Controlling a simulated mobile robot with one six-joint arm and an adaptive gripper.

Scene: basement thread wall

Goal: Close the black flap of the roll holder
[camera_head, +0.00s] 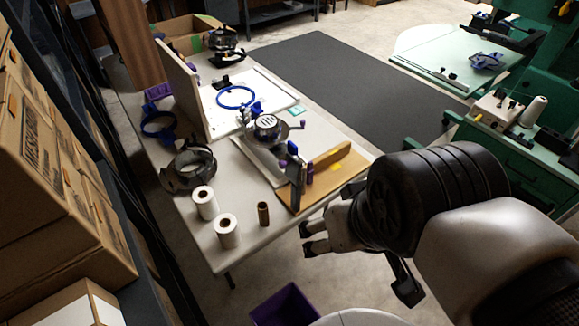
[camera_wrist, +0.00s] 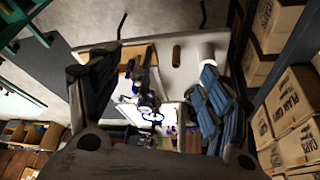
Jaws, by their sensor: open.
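The roll holder (camera_head: 325,160) appears to be the wooden-based piece at the table's near right part. Its black flap (camera_head: 297,188) looks like the dark upright plate there, with purple parts beside it. In the wrist view a dark narrow shape (camera_wrist: 146,72), likely the same flap, shows between my fingers. I cannot tell the flap's exact angle. My gripper (camera_head: 309,238) is open and empty, beyond the table's near right edge and apart from the holder. In the wrist view its fingers (camera_wrist: 155,92) stand wide apart at left and right.
Two white paper rolls (camera_head: 216,218) and a brown tube (camera_head: 263,214) stand on the white table (camera_head: 240,255) near the holder. A round metal device (camera_head: 267,127) and a blue ring (camera_head: 235,97) lie behind. A purple bin (camera_head: 286,307) is below. Boxes (camera_head: 60,170) line the left.

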